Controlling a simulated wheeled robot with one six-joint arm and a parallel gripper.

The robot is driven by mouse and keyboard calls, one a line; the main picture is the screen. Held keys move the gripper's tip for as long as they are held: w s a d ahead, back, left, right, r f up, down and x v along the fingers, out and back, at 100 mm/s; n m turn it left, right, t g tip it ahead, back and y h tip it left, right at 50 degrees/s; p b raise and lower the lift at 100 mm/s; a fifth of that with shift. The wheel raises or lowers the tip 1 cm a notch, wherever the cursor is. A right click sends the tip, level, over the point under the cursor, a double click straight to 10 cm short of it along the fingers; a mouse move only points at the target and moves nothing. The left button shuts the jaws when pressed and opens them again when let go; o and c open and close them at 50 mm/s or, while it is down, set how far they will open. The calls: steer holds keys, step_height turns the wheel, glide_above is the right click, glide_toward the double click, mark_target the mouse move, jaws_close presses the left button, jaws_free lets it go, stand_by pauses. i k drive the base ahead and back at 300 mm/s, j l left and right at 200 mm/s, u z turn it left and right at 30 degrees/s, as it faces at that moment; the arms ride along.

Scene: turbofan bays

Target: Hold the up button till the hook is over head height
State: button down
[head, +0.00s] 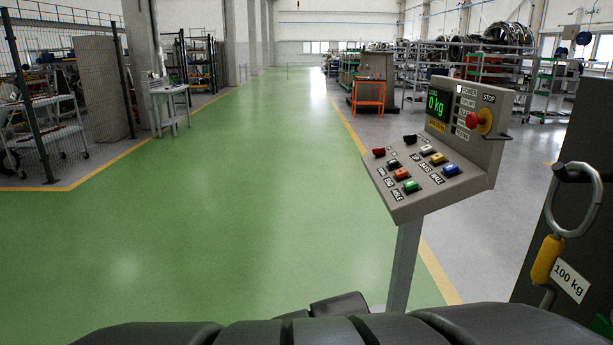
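A grey control panel (440,187) stands on a post right of the middle, with a sloped face of coloured buttons. The label by the white button (428,150) seems to read UP, though the print is small. The panel's display (437,104) shows 0 kg. At the right edge is a grey metal hook or ring (576,200) with a yellow sleeve (546,260) and a tag reading 100 kg; I cannot tell what it hangs from or is fixed to. Dark parts of my own arm cross the bottom. My gripper is not visible, and nothing is seen touching the buttons.
A red stop knob (479,119) sits on the panel's upright face. A dark grey block (560,130) stands behind the hook or ring. The green floor (230,220) is clear on the left. Fenced shelves and carts stand far left, an orange cart (368,95) and racks farther back.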

mark_target(425, 149)
steer(key=i+z, duration=0.15)
steer(key=i, duration=0.9)
steer(key=i+j+z, duration=0.15)
steer(key=i, duration=0.95)
steer(key=u, duration=1.25)
